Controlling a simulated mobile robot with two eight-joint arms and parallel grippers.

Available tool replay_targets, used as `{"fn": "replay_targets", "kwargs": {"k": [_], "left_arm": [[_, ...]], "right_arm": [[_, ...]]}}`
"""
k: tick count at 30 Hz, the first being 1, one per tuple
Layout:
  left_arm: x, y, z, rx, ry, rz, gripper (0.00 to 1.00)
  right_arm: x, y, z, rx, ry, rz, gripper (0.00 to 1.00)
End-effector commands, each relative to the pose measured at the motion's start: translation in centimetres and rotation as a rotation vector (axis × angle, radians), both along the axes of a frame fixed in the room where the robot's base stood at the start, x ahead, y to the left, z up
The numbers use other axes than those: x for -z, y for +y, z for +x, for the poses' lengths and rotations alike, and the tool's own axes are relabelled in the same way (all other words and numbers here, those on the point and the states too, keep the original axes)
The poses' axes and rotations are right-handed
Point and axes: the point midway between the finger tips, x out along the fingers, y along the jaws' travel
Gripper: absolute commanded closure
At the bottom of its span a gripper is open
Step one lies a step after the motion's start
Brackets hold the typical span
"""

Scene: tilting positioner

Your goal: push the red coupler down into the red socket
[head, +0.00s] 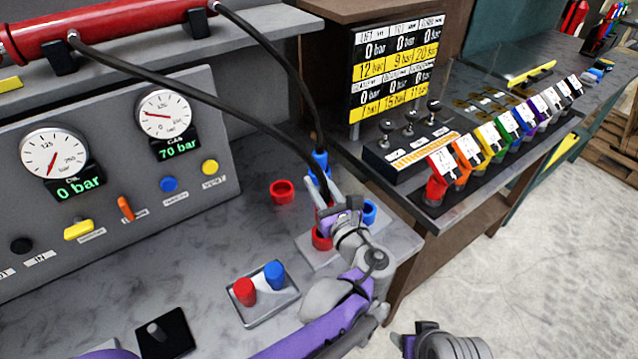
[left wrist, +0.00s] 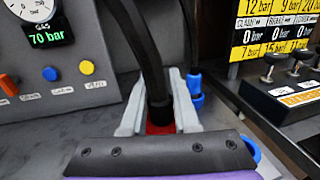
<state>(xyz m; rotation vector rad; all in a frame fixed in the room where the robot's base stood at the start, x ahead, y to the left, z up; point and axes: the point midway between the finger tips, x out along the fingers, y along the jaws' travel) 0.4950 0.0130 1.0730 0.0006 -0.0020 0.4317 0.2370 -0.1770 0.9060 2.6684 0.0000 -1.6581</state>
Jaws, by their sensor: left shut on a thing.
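My left gripper (head: 323,191) is shut on the red coupler at the lower end of a black hose. In the left wrist view the red coupler (left wrist: 160,128) shows between the two grey fingers, below the hose. In the head view the fingers mostly hide it. The red socket (head: 320,238) sits on a grey block on the bench, just below and in front of the gripper, partly hidden by my wrist. I cannot tell whether the coupler touches the socket. My right gripper's fingers do not show.
A blue coupler (head: 319,163) on the other hose stands close behind my fingers. A blue socket (head: 369,211) is to the right. A loose red ring (head: 282,190) lies to the left. A tray (head: 247,317) holds a red and a blue cap. The gauge panel (head: 110,205) stands at left.

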Motion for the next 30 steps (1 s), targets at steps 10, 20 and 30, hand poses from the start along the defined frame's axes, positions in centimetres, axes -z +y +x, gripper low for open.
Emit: {"fn": "replay_targets", "kwargs": {"k": [10, 20, 30], "left_arm": [[0.7, 0.0, 0.0, 0.000, 0.000, 0.001, 1.00], [1.5, 0.0, 0.0, 0.000, 0.000, 0.001, 1.00], [2.4, 0.0, 0.0, 0.000, 0.000, 0.001, 1.00]], "right_arm": [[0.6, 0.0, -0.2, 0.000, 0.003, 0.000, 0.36], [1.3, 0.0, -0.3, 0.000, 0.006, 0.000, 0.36], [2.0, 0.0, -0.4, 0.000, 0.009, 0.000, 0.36]]}}
